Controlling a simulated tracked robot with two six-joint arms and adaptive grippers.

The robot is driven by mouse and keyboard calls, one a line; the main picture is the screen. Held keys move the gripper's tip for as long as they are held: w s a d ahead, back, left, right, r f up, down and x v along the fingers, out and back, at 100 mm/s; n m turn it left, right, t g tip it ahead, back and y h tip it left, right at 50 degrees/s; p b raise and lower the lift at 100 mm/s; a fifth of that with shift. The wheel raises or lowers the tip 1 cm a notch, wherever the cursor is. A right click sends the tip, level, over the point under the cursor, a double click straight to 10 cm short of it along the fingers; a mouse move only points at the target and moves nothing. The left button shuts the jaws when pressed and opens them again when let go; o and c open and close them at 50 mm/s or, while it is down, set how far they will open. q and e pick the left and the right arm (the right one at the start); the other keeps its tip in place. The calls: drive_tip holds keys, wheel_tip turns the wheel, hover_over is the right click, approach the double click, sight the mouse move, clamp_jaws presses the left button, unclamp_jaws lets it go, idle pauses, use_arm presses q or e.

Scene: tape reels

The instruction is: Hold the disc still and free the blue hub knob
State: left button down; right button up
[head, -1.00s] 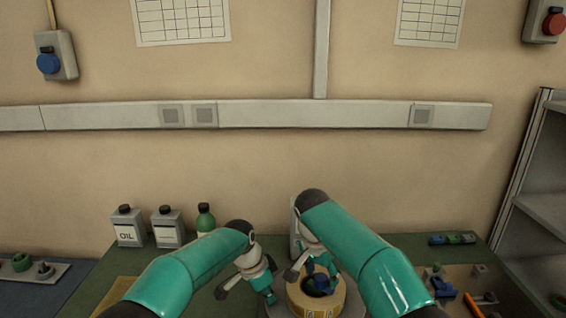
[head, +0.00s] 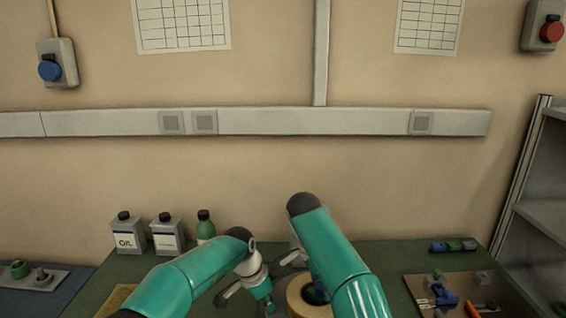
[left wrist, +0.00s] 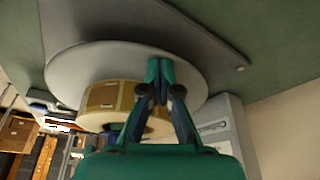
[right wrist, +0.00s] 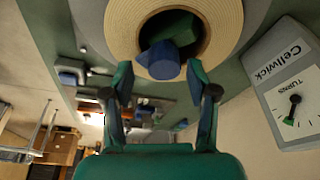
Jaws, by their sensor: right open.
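A pale round disc (left wrist: 75,78) bears a tan tape roll (left wrist: 122,98) in the left wrist view; the roll also shows in the head view (head: 296,296). My left gripper (left wrist: 160,66) has its fingertips together at the disc's rim, apparently pinching its edge. The blue hub knob (right wrist: 160,62) sits within the dark core of the roll in the right wrist view, beside a green part (right wrist: 172,27). My right gripper (right wrist: 161,72) is open, its fingertips on either side of the knob with gaps. In the head view my right forearm hides most of that gripper.
A grey box labelled Cellwick (right wrist: 285,75) with a dial stands close beside the roll. Two cans (head: 128,236) and a green bottle (head: 205,227) stand at the back left. A parts board (head: 465,292) lies to the right. Green bench between is clear.

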drive_tip(key=shift+f, duration=0.35)
drive_tip(key=shift+r, duration=0.1)
idle(0.5)
drive_tip(key=c, duration=1)
drive_tip(key=shift+c, duration=0.2)
